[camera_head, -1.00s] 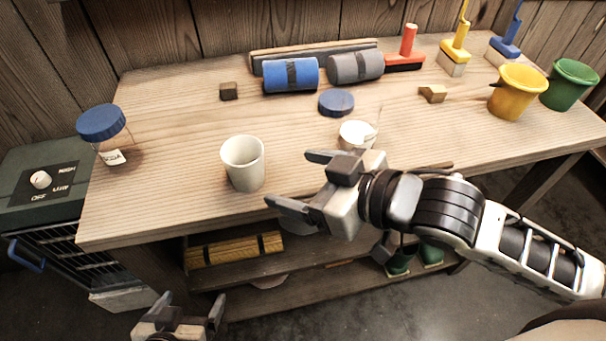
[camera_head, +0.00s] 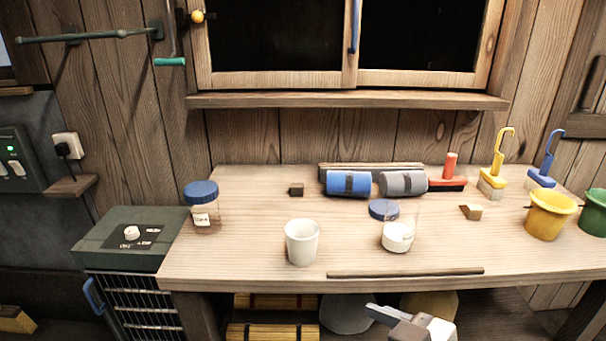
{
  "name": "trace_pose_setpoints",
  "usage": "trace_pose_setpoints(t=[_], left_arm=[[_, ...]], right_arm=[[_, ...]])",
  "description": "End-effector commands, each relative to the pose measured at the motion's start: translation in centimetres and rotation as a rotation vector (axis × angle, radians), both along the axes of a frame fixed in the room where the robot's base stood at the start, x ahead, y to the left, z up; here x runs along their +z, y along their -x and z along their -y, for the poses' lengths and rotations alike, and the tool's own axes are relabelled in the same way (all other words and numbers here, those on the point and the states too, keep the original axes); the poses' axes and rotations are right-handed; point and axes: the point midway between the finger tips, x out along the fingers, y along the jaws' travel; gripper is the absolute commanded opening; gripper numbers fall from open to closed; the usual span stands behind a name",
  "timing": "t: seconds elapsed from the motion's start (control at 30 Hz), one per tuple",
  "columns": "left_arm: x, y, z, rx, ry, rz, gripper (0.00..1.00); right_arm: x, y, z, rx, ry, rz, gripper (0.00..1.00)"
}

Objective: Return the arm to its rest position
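My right gripper (camera_head: 385,318) shows only in part at the bottom edge, below the front of the workbench. One dark finger points up and left beside the pale gripper body. The rest is cut off, so its opening cannot be told, and nothing is seen in it. My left gripper is out of view. On the bench (camera_head: 250,265) stand a white cup (camera_head: 302,242) and a clear jar with white contents (camera_head: 397,237), both upright. A loose blue lid (camera_head: 383,209) lies behind the clear jar.
A blue-lidded jar (camera_head: 202,207) stands at the bench's left. A thin stick (camera_head: 405,272) lies along the front edge. Rolls, brushes and buckets (camera_head: 550,215) fill the back and right. A green heater box (camera_head: 128,240) stands left.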

Motion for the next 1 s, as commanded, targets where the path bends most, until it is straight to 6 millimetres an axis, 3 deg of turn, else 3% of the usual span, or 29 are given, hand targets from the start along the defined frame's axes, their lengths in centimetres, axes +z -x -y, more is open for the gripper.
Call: trace_pose_setpoints(t=[0.27,0.43,0.57,0.73,0.83,1.0], left_arm=[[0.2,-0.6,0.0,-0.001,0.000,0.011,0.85],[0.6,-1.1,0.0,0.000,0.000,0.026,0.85],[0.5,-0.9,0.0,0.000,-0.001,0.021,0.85],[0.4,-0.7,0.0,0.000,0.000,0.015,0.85],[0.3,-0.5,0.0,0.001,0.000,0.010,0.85],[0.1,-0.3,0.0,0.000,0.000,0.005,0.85]], right_arm=[[-4.6,-1.4,0.9,-0.123,-0.049,-0.030,0.77],[-9.3,-1.2,2.4,-0.235,-0.052,-0.073,0.77],[-14.3,0.3,4.2,-0.337,-0.025,-0.129,0.77],[-20.5,4.0,6.3,-0.449,0.039,-0.213,0.77],[-22.3,5.5,7.0,-0.481,0.067,-0.241,0.77],[-23.2,6.2,7.3,-0.492,0.082,-0.251,0.77]])
